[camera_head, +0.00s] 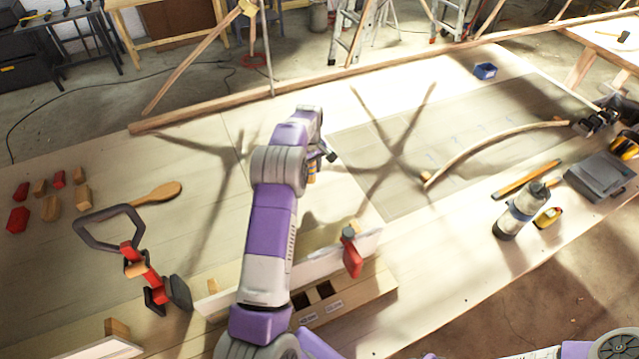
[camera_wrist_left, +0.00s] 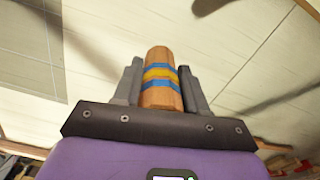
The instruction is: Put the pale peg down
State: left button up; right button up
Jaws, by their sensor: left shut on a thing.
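My left gripper (camera_head: 322,157) reaches out over the bench in the head view, mostly hidden by my own arm. In the left wrist view its two dark fingers (camera_wrist_left: 160,88) are shut on a wooden peg (camera_wrist_left: 161,98) with blue and yellow bands, which sits upright between them in that picture. A small part of the banded peg (camera_head: 312,172) shows below the gripper in the head view. I cannot tell whether its far end touches the bench (camera_head: 215,190). My right gripper is not in view.
Several red and tan blocks (camera_head: 52,203) and a wooden spoon (camera_head: 158,193) lie at left, near a dark handled frame (camera_head: 108,212). A box with square openings (camera_head: 345,301) stands in front. A bent lath (camera_head: 490,142) and a bottle (camera_head: 518,212) are at right.

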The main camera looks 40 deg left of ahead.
aim_at(311, 176)
pick_arm(q)
notch_tip(311, 176, down, 4)
jog(key=shift+w+r, duration=0.15)
jog(key=shift+r, duration=0.1)
jog(key=shift+f, duration=1.8)
jog(key=shift+f, duration=0.15)
jog(key=o, duration=1.2)
